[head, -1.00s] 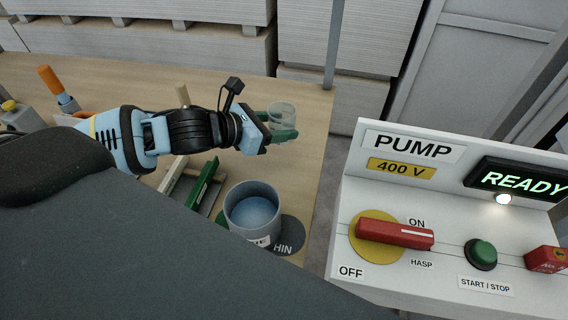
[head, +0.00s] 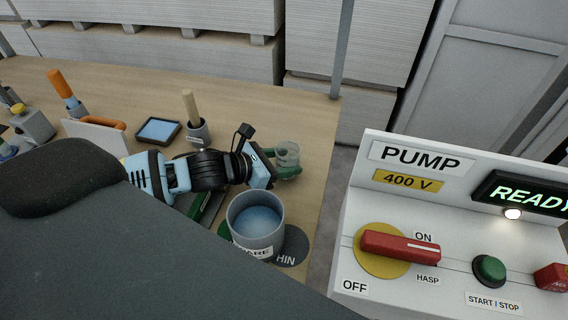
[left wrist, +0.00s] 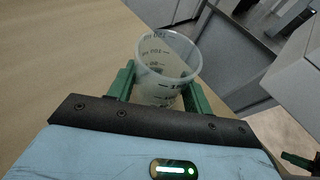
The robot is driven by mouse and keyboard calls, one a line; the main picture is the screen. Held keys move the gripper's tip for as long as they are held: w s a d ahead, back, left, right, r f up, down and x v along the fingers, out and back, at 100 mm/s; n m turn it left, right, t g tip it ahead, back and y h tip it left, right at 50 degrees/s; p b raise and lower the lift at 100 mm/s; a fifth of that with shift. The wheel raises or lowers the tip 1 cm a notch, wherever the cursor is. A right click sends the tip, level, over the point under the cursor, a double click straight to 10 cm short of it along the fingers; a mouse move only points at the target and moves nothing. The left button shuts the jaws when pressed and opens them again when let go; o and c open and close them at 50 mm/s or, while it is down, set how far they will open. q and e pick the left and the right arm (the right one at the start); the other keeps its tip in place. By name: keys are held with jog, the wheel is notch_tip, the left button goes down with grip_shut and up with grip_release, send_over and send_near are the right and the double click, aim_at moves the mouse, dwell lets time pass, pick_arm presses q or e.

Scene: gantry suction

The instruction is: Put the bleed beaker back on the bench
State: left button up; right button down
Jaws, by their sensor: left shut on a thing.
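The bleed beaker (head: 288,154) is a small clear cup with dark graduation marks. It also shows upright in the left wrist view (left wrist: 168,58), between two green fingers. My left gripper (head: 284,168) is shut on the beaker near the right edge of the wooden bench (head: 318,130). Whether the beaker's base touches the bench is hidden by the gripper.
A grey pot of blue liquid (head: 256,222) stands just in front of the gripper, by a dark round mark (head: 291,250). A cup with a wooden handle (head: 196,128) and a small blue-screened tablet (head: 158,131) stand behind my arm. The pump panel (head: 420,215) is at the right.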

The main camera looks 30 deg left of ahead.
pick_arm(q)
jog(key=shift+f, duration=0.55)
jog(key=shift+f, duration=0.15)
jog(key=o, duration=1.1)
